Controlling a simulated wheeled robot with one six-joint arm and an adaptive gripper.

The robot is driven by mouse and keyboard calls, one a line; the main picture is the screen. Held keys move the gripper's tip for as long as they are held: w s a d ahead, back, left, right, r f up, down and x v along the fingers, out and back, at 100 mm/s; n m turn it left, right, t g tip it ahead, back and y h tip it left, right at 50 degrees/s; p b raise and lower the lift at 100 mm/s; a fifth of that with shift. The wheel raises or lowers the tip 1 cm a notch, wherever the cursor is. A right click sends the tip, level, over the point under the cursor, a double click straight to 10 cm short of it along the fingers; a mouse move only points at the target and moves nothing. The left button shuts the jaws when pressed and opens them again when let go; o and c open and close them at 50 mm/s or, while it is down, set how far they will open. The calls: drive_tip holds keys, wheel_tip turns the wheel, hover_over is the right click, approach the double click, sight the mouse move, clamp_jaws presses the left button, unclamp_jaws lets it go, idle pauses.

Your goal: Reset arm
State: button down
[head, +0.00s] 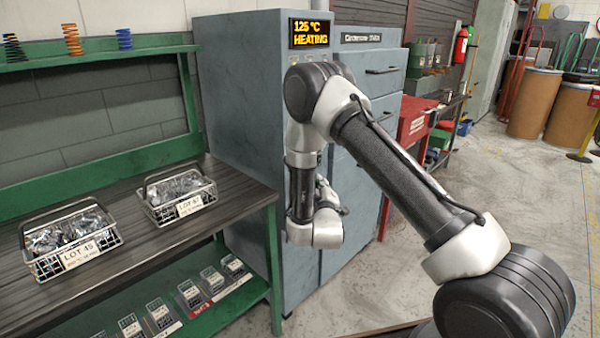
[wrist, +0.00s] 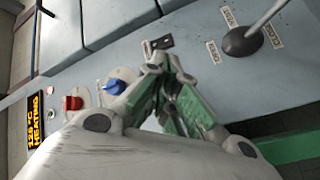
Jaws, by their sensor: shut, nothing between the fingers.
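My arm reaches out over the aisle in front of a blue-grey cabinet oven (head: 240,120), bent at the elbow with the wrist hanging down. My gripper (wrist: 160,62) is shut and empty in the wrist view, its green-padded fingers together. It points along the oven's control face, apart from any basket. In the head view the wrist hides most of the gripper. The oven display (head: 309,34) reads 125 °C HEATING; it also shows in the wrist view (wrist: 36,119).
The wrist view shows a red knob (wrist: 73,103), a blue knob (wrist: 115,87) and a dark lever base (wrist: 244,41) between OPEN and CLOSE labels. Wire baskets LOT 45 (head: 78,258) and LOT 47 (head: 190,206) stand on the bench at left.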

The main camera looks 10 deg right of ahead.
wheel_tip(320, 180, down, 9)
drive_tip(key=s+a+m+g+y, duration=0.1)
drive_tip(key=g, duration=0.3)
drive_tip(key=s+a+f+m+g+y, duration=0.2)
drive_tip(key=s+f+g+y, duration=0.1)
drive_tip(key=s+f+g, duration=0.45)
drive_tip(key=s+d+r+m+g, duration=0.1)
drive_tip(key=s+d+r, duration=0.4)
drive_tip(key=s+r, duration=0.6)
drive_tip(key=s+d+r+m, duration=0.2)
drive_tip(key=s+d+r, duration=0.4)
drive_tip(key=s+r, duration=0.5)
drive_tip(key=s+d+r+m+g, duration=0.1)
drive_tip(key=s+d+r, duration=0.4)
drive_tip(key=s+r, duration=0.6)
wheel_tip(320, 180, up, 8)
drive_tip(key=shift+s+d+f+m+g+h, duration=0.1)
drive_tip(key=shift+s+d+m+g+h, duration=0.15)
drive_tip(key=shift+s+m+g+h, duration=0.15)
